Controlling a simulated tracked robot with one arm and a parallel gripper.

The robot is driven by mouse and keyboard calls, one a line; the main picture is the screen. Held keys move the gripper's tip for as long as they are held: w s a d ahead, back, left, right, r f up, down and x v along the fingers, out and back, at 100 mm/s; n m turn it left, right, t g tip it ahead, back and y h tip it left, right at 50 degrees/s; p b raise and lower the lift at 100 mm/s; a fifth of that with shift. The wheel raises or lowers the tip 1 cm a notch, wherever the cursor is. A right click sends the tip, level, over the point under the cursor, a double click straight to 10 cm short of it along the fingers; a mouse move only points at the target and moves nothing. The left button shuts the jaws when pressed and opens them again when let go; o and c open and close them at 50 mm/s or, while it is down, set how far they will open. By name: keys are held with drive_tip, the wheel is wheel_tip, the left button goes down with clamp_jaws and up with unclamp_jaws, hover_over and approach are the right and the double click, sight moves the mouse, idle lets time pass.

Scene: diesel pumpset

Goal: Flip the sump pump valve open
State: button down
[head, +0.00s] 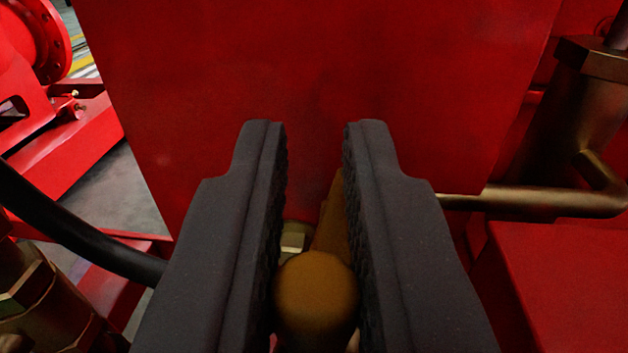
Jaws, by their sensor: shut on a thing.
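My gripper (315,150) has its two dark grey, ridged fingers on either side of an orange-brown valve handle (316,295). It is shut on this handle. The handle's rounded end is near the bottom of the head view, between the finger bases, and a narrower part runs up and away between the fingers. A small pale metal fitting (294,238) shows behind the handle. The rest of the valve body is hidden by the fingers and the handle, so I cannot tell the valve's position.
A large red panel (320,70) stands close behind the fingertips. A bronze pipe (545,203) and a bronze fitting (585,105) are at right, above a red block (560,280). A black hose (80,235) and a brass fitting (45,300) are at left. Grey floor (120,195) shows beyond.

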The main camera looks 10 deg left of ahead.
drive_tip(key=shift+y, duration=0.3)
drive_tip(key=c, duration=1.4)
unclamp_jaws()
drive_tip(key=shift+d, duration=0.1)
drive_tip(key=p+v, duration=0.2)
drive_tip(key=v, duration=1.1)
drive_tip(key=shift+s+p, duration=0.4)
